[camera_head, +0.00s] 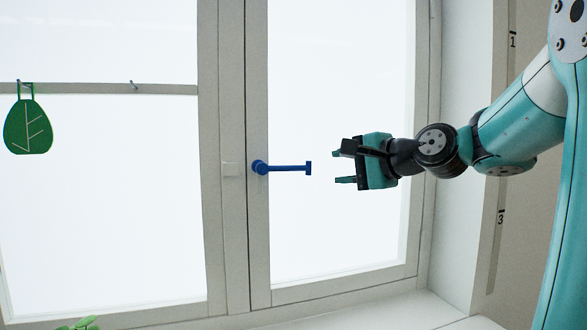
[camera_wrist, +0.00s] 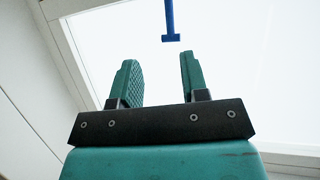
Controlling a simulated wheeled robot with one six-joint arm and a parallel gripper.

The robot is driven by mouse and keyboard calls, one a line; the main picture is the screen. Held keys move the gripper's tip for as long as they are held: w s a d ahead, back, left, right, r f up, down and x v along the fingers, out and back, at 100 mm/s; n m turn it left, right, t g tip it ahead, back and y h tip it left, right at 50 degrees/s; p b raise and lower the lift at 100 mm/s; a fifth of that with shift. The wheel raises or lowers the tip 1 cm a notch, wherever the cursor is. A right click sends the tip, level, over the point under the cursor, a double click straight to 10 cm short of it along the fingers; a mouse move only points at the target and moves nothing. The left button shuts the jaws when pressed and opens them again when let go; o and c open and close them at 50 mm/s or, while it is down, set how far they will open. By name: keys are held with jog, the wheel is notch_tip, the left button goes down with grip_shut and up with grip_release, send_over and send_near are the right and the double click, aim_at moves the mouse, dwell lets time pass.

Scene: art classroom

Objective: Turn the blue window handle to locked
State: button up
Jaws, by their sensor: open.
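The blue window handle (camera_head: 285,168) is mounted on the middle stile of the window. Its round base is at the left and its lever points right, about horizontal, with a small crosspiece at the tip. My gripper (camera_head: 340,167) is to the right of the handle tip, at about the same height, with its fingers pointing left and a gap between them and the tip. In the wrist view, my gripper (camera_wrist: 157,75) is open with nothing between its teal fingers. The handle's lever and crosspiece (camera_wrist: 171,36) show beyond the fingertips, nearer the right finger.
The window frame (camera_head: 258,230) surrounds bright panes. A green leaf ornament (camera_head: 28,127) hangs from the bar at the left. A sill (camera_head: 390,315) runs below, with a plant (camera_head: 78,324) at the bottom edge. Space around the lever is clear.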

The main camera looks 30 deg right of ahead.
aim_at(296, 168)
jog(key=shift+m, duration=0.5)
jog(key=p+x, duration=0.2)
jog(key=x, duration=0.3)
jog(key=d+r+p+x, duration=0.1)
jog(key=p+x, duration=0.1)
jog(key=x, duration=0.4)
jog(key=d+p+x, duration=0.1)
jog(key=p+x, duration=0.1)
jog(key=x, duration=0.3)
jog(key=shift+w+a, duration=0.1)
jog(key=shift+w, duration=0.5)
grip_shut()
